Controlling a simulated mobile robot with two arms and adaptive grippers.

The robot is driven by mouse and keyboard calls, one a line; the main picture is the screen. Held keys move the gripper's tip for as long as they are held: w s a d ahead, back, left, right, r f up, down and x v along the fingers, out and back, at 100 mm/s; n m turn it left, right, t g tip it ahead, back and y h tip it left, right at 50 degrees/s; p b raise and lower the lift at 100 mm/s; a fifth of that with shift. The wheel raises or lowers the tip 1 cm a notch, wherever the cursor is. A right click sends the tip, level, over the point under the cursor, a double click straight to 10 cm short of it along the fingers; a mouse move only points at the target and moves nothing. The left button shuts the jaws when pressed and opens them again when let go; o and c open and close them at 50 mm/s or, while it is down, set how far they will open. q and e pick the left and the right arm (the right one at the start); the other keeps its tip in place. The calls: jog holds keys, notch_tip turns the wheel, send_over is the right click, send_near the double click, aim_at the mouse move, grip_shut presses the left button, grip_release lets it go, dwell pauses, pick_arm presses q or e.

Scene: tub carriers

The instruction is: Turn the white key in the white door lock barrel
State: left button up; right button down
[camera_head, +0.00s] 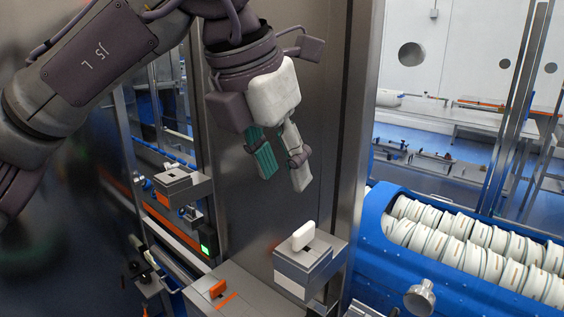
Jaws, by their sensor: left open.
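The white key (303,232) stands upright in the top of a grey and white block, which looks like the white door lock barrel (290,283). My left gripper (281,180) points down, open and empty, above and a little left of the key, apart from it. One finger shows a teal ribbed pad; the other is pale grey. The key's lower end is hidden inside the lock. My right gripper is not in view.
An orange key (217,288) sits on a grey housing left of the white lock. A blue carrier (385,250) holding rows of white tubs stands to the right. A steel post (356,130) rises behind the lock. A green-lit switch (206,242) is at left.

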aim_at(302, 227)
pick_arm(q)
jog(key=p+x, duration=0.3)
jog(key=x, duration=1)
jog(key=shift+f, duration=0.35)
grip_shut()
jog(key=shift+f+m+g+h+b, duration=0.15)
jog(key=shift+m+g+h+b, duration=0.25)
jog(key=shift+m, duration=0.8)
jog(key=shift+m+g, duration=0.3)
jog(key=shift+m, duration=0.7)
